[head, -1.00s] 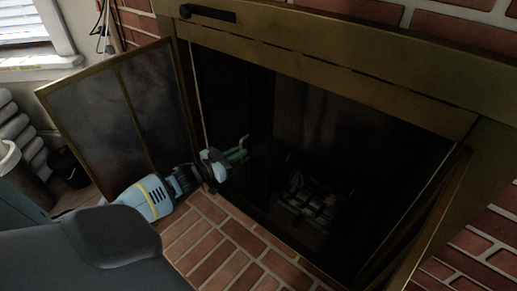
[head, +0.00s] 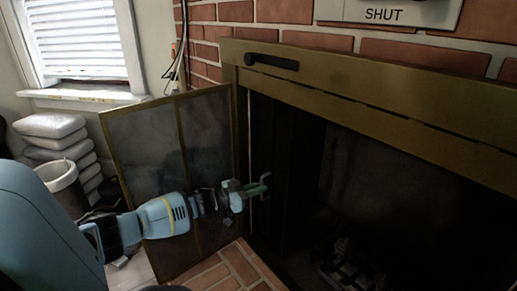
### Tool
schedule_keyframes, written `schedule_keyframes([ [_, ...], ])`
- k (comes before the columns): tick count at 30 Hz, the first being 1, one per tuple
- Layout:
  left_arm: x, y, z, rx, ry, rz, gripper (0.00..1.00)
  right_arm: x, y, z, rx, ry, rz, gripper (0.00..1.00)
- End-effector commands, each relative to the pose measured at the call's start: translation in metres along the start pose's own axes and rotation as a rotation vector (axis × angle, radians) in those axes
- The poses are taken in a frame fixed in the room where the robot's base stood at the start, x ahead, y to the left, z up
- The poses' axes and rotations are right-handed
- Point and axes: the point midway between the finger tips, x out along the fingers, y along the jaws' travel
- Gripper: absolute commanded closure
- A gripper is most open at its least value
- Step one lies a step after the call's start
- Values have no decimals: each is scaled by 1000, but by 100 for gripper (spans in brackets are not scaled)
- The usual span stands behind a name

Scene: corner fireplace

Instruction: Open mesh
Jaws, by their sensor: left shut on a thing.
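The fireplace opening is dark behind a brass frame (head: 370,95). A dark mesh curtain (head: 292,165) hangs at the left side of the opening, gathered into a narrow strip. To its right the opening looks dark, and I cannot tell whether mesh covers it. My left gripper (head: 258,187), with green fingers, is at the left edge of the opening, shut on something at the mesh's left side. The gripped part is too dark and small to make out. My right gripper is not in view.
A glass door (head: 150,140) with a brass frame stands swung open behind my left arm. A dark grate (head: 350,275) sits inside the firebox. The brick hearth (head: 235,270) is clear. Stacked bags (head: 55,130) and a bucket (head: 62,180) stand at left.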

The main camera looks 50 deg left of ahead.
Motion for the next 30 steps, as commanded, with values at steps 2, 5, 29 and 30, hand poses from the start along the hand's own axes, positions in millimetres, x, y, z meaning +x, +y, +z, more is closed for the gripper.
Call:
schedule_keyframes([
  [2, 0, -1, 1, 1, -4, -3, 86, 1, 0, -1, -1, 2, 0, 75],
  [5, 0, 0, 1, 1, -3, -2, 73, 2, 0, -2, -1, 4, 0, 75],
  [29, -16, 22, -40, -3, -2, 0, 69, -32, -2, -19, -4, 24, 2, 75],
  [30, -20, 27, -40, -4, -2, 1, 69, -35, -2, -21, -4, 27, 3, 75],
])
